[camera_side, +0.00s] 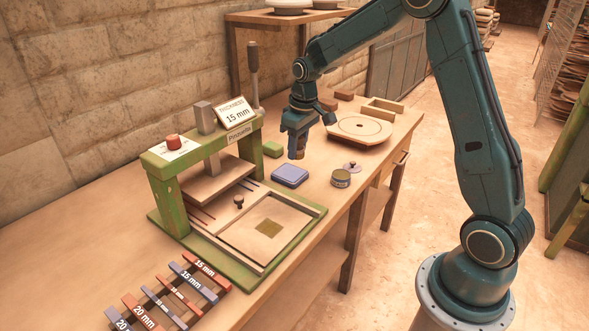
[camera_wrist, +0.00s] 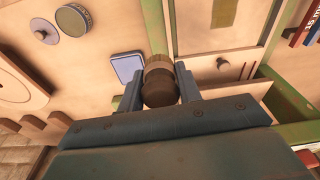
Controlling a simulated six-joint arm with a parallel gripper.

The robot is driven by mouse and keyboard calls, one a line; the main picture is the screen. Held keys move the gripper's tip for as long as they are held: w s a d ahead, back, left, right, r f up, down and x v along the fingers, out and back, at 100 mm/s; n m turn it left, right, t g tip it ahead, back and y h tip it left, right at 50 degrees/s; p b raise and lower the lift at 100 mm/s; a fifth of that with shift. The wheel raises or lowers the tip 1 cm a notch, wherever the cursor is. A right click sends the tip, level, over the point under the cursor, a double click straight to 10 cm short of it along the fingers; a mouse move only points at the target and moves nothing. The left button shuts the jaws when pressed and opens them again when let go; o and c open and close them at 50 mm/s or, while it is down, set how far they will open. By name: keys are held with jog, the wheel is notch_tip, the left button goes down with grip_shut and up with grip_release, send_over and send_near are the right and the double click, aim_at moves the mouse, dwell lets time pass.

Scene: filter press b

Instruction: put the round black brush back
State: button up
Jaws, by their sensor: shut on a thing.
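My gripper (camera_side: 296,146) hangs above the workbench, pointing down, behind the blue pad box. It is shut on a round brush, a short cylinder with a dark end and a tan band. The brush (camera_wrist: 159,84) shows between the two fingers in the wrist view, and its lower part (camera_side: 297,154) sticks out below the jaws in the side view. The brush appears clear of the bench top. The bristles cannot be told apart clearly.
The blue pad box (camera_side: 290,175), a tin (camera_side: 341,178), a knobbed disc (camera_side: 352,167), a green block (camera_side: 272,149) and a round board (camera_side: 360,129) lie nearby. Labelled bars (camera_side: 187,288) lie in front.

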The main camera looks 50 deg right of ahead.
notch_tip(320, 180, up, 4)
send_over(321, 196)
notch_tip(321, 196, down, 20)
jog(key=shift+s+f, duration=0.15)
jog(key=shift+f, duration=0.05)
dwell(1.0)
jog(key=shift+f, duration=0.15)
jog(key=o, duration=1)
jog(key=shift+c, duration=0.2)
notch_tip(321, 196, up, 12)
jog(key=s, duration=0.1)
jog(key=shift+s, duration=0.25)
jog(key=shift+r, duration=0.2)
